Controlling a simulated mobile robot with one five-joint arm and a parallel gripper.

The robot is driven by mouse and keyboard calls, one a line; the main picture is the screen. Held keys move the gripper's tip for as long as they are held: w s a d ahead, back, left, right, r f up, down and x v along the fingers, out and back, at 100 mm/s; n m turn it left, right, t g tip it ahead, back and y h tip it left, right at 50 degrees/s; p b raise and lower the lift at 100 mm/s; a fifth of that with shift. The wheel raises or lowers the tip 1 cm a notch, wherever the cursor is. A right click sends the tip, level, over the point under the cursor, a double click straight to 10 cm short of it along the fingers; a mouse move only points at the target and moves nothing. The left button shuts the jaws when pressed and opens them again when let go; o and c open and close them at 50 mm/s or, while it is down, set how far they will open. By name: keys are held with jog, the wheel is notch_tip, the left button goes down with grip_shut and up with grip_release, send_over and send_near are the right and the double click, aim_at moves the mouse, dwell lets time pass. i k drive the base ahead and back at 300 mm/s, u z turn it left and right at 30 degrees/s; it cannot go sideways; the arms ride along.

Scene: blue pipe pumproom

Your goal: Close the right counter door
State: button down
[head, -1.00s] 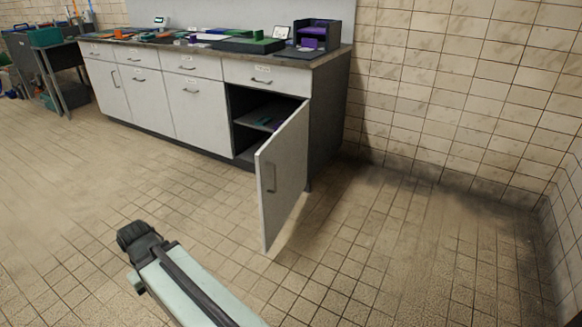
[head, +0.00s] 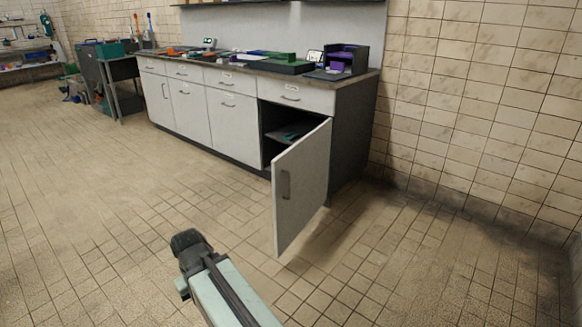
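The right counter door (head: 301,187) is a white panel with a dark vertical handle (head: 285,184). It stands wide open, hinged at the right end of the counter (head: 237,124) and swung out into the room. The dark cupboard interior with a shelf (head: 290,132) shows behind it. My gripper (head: 187,242) is at the lower middle of the head view, to the left of the door's free edge and apart from it. Its fingers are dark and seen from behind, so their opening is hidden.
Other counter doors and drawers are closed. Trays and a dark purple-filled organizer (head: 345,59) stand on the countertop. A tiled wall (head: 480,110) bounds the right side. A dark cart (head: 110,80) stands at the far left. The floor left of the door is clear.

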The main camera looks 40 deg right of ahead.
aim_at(300, 173)
jog(key=z, duration=0.05)
jog(key=i, duration=1)
